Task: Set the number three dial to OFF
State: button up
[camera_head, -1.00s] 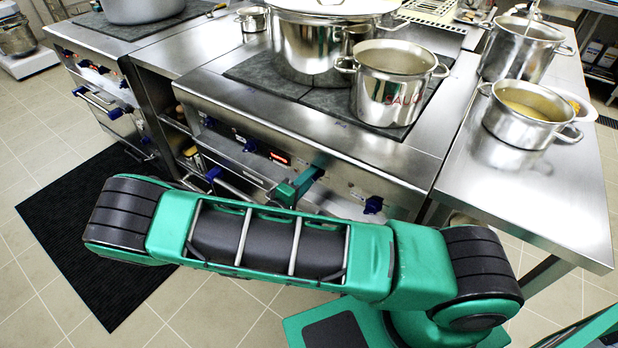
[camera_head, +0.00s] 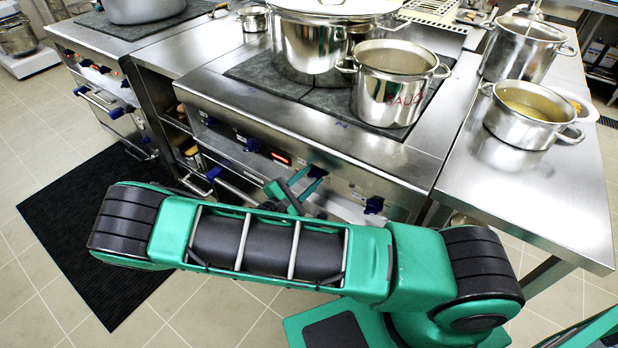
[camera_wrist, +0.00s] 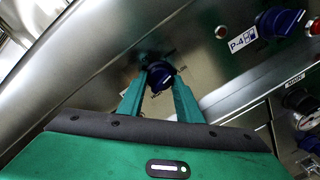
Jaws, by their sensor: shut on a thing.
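My gripper (camera_wrist: 160,84) is shut on a dark blue dial (camera_wrist: 161,72) on the steel front panel in the wrist view, one green finger on each side of it. In the head view this dial (camera_head: 317,171) is third from the left on the nearer stove's front, with my gripper (camera_head: 308,181) at it. The fingers cover the dial's surroundings, so I cannot read its label or setting. Another blue dial (camera_wrist: 282,21) sits to the right, beside a P-4 label.
Further blue dials (camera_head: 373,205) and a lit red display (camera_head: 281,158) are on the same panel. A marked pot (camera_head: 385,95) and a large lidded pot (camera_head: 318,52) stand on the stove above. A steel counter (camera_head: 540,215) lies to the right.

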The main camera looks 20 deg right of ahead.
jog(key=n, duration=0.3)
jog(key=shift+w+a+f+n, duration=0.1)
jog(key=shift+a+n, duration=0.05)
jog(key=shift+n, duration=0.25)
jog(key=n, duration=0.7)
jog(key=shift+n+h, duration=0.3)
jog(key=shift+n, duration=2)
jog(key=shift+t, duration=0.4)
jog(key=o, duration=0.9)
jog(key=shift+o, duration=0.7)
